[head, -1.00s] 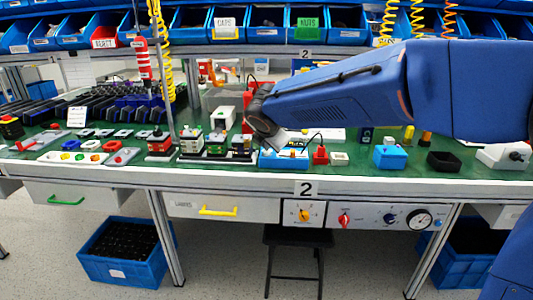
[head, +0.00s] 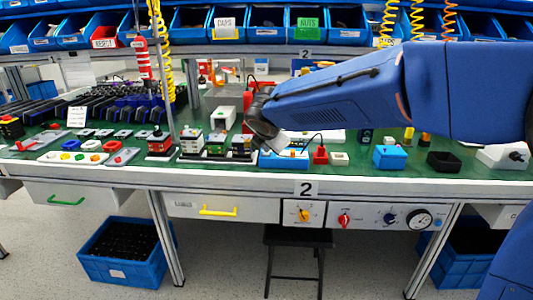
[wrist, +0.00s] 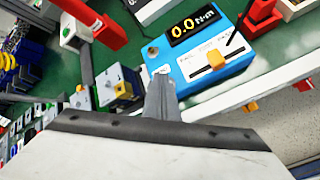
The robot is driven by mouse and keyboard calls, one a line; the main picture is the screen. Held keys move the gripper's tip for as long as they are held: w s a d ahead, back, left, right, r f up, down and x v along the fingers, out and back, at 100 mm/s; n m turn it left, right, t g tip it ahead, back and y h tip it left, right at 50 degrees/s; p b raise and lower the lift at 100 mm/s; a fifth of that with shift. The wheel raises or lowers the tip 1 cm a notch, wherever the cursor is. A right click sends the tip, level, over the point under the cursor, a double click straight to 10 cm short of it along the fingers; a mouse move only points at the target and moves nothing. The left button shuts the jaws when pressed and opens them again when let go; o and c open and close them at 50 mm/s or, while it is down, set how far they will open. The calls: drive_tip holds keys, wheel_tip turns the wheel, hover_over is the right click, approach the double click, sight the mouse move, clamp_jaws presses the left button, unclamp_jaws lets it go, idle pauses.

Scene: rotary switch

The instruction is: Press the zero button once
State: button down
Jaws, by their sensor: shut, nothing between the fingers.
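A blue tester (wrist: 215,62) with a display reading 0.0 N·m and a yellow-orange slider fills the upper middle of the wrist view. In the head view the tester (head: 292,160) stands on the green bench, partly hidden by my gripper. A small pale button (wrist: 162,70) is on the tester's near left part, just beyond my fingertips; its label cannot be read. A round grey knob (wrist: 153,50) is behind it. My gripper (wrist: 160,84) is shut and empty, its tips at the tester's left end; I cannot tell whether they touch. The gripper (head: 275,146) is partly visible in the head view.
Small block-like units with coloured tops (head: 216,143) stand close left of the tester. A red stand (head: 320,155) is at its right, and a blue box (head: 390,157) is farther right. A red post (wrist: 103,25) rises at upper left in the wrist view.

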drive_tip(key=shift+r, duration=0.85)
drive_tip(key=shift+r, duration=0.1)
drive_tip(key=shift+r, duration=2.4)
drive_tip(key=shift+d, duration=0.1)
